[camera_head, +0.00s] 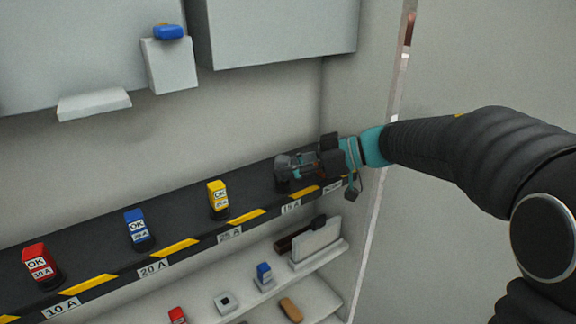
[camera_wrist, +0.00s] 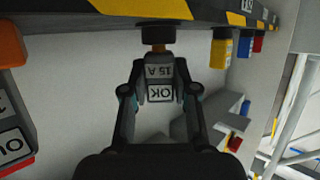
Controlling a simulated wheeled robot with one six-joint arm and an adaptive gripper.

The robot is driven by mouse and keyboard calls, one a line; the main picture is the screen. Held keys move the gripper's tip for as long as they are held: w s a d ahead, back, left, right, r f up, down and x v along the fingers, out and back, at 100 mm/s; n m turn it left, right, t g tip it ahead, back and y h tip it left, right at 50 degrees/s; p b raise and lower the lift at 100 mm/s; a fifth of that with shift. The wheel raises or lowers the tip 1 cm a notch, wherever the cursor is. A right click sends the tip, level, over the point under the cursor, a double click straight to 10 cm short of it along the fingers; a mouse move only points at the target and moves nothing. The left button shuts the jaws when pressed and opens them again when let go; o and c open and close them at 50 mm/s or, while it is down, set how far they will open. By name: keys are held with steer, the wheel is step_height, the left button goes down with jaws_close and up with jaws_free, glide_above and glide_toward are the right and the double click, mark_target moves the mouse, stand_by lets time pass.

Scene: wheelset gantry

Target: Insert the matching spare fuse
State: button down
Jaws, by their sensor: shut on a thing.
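My gripper (camera_head: 290,170) is at the right end of the dark rail (camera_head: 110,232), by the 15 A label (camera_head: 291,207). In the wrist view my gripper (camera_wrist: 160,98) is shut on a fuse (camera_wrist: 160,82) marked 15 A and OK, with its label upside down in the picture. The fuse's narrow end is at a dark round socket (camera_wrist: 155,35) under the striped rail edge; I cannot tell how deep it sits. In the head view the gripper mostly hides the fuse and socket.
Red (camera_head: 39,264), blue (camera_head: 138,229) and yellow (camera_head: 218,197) fuses stand on the rail to the left. A cabinet wall (camera_head: 362,110) stands close on the right.

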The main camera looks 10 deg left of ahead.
mark_target(289, 158)
steer(key=shift+f, duration=0.3)
steer(key=c, duration=0.8)
jaws_free()
step_height(289, 158, up, 10)
steer(key=shift+r, duration=0.1)
